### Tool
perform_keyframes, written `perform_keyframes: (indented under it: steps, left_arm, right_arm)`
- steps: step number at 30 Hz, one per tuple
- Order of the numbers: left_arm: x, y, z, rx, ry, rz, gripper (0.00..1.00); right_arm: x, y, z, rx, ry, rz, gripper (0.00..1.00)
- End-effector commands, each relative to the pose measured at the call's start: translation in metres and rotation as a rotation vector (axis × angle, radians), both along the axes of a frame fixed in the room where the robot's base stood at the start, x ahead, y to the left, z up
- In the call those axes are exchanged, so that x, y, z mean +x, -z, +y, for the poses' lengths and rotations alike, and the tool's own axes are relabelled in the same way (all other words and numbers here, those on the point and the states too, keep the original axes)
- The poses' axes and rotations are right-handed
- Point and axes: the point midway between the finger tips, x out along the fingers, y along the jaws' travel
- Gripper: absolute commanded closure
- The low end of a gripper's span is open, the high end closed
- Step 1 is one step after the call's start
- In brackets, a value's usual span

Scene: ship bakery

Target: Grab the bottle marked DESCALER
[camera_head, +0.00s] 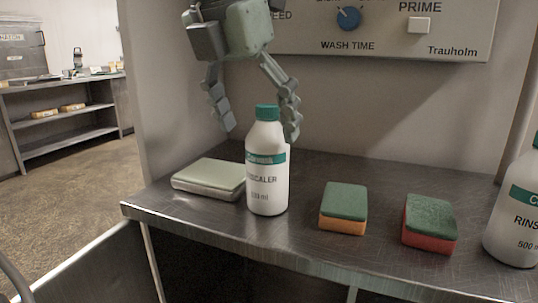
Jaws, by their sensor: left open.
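The bottle marked DESCALER (267,190) is white with a green cap and a green band. Part of its label is turned out of sight at the left. It stands upright on a metal shelf (300,248). My left gripper (258,132) comes down from the top with its fingers spread. One finger is to the left of the cap, the other just right of it and behind the bottle's shoulder. I cannot tell whether that finger touches the bottle. My right gripper is not in view.
A pale green-grey block (208,178) lies close left of the bottle. A green and orange sponge (343,207) and a green and red sponge (429,223) lie to the right. A RINSE bottle (515,215) is cut off at the right edge. A control panel (385,30) is on the wall behind.

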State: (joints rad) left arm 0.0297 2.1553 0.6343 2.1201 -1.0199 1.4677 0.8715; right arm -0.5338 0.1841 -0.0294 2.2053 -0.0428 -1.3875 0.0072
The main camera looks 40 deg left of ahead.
Motion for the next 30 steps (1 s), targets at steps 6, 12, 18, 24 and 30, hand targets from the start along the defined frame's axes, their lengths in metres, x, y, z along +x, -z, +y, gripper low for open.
perform_keyframes:
  steps: [6,12,18,24,30]
  left_arm:
    - [0.005,0.016,0.002,0.013,-0.004,0.003,0.2]
    - [0.014,0.039,0.0,0.01,-0.003,0.005,0.2]
    - [0.025,0.066,-0.001,0.009,-0.004,0.003,0.2]
    - [0.028,0.072,0.0,0.01,-0.004,0.0,0.2]
    - [0.028,0.072,0.0,0.01,-0.004,0.0,0.3]
  right_arm:
    - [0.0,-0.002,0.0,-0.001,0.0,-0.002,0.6]
    - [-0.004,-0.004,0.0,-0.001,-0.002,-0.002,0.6]
    - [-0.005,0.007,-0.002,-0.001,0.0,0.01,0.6]
    - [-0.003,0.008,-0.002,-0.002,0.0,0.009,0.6]
    - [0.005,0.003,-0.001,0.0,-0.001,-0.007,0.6]
